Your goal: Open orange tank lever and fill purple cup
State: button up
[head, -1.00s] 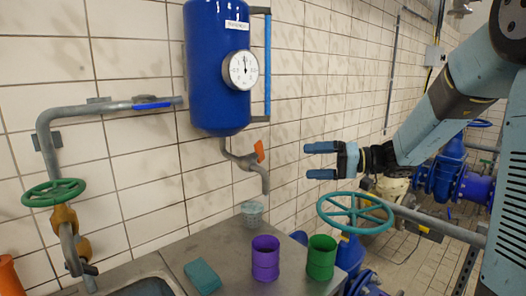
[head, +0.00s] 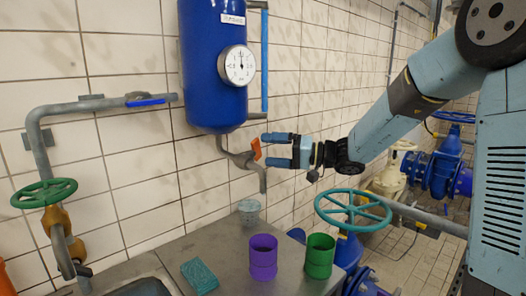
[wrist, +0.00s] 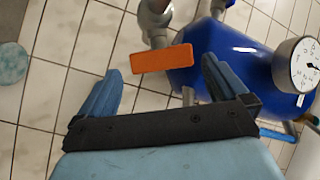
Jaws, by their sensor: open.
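The orange lever (head: 256,149) sits on the grey outlet pipe (head: 240,158) below the blue tank (head: 212,75). My gripper (head: 266,151) is open, with its blue fingers pointing at the lever. In the wrist view the orange lever (wrist: 162,59) lies ahead of and between the two finger tips of my gripper (wrist: 162,74), with nothing held. I cannot tell whether a finger touches it. The purple cup (head: 263,257) stands upright on the metal counter, in front of and apart from the pipe's spout.
A green cup (head: 320,256) stands right of the purple one. A teal sponge (head: 199,276) and a pale teal cup (head: 249,211) are also on the counter (head: 228,262). A teal handwheel (head: 352,208) is below my arm. A sink (head: 142,288) is at the left.

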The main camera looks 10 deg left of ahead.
aim_at(257, 150)
jog(key=shift+w+a, duration=0.15)
jog(key=shift+a, duration=1.25)
